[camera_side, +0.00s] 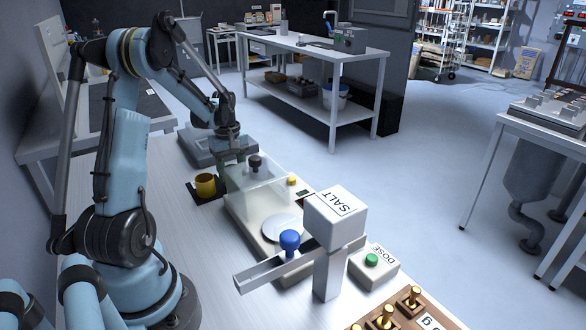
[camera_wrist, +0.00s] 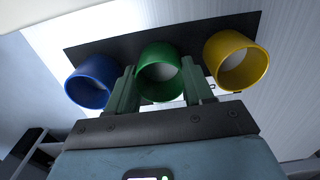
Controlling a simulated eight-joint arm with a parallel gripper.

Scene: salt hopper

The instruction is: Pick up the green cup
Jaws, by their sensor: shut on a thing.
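The green cup (camera_wrist: 160,72) stands between the blue cup (camera_wrist: 93,82) and the yellow cup (camera_wrist: 237,61) in the wrist view, with the dark mat (camera_wrist: 190,35) behind them. My gripper (camera_wrist: 160,92) is shut on the green cup, one finger on each side. In the side view, the yellow cup (camera_side: 205,186) stands on the dark mat (camera_side: 197,197), and my gripper (camera_side: 231,158) is just behind it. There I cannot make out the green and blue cups clearly. I cannot tell whether the green cup touches the mat.
Right of the gripper is a clear box (camera_side: 262,178) on a pale base. Nearer are a round pan (camera_side: 283,228), a chute with a blue knob (camera_side: 289,240), the salt hopper (camera_side: 334,220) and the dose button (camera_side: 372,260). A grey tray (camera_side: 205,150) lies behind the mat.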

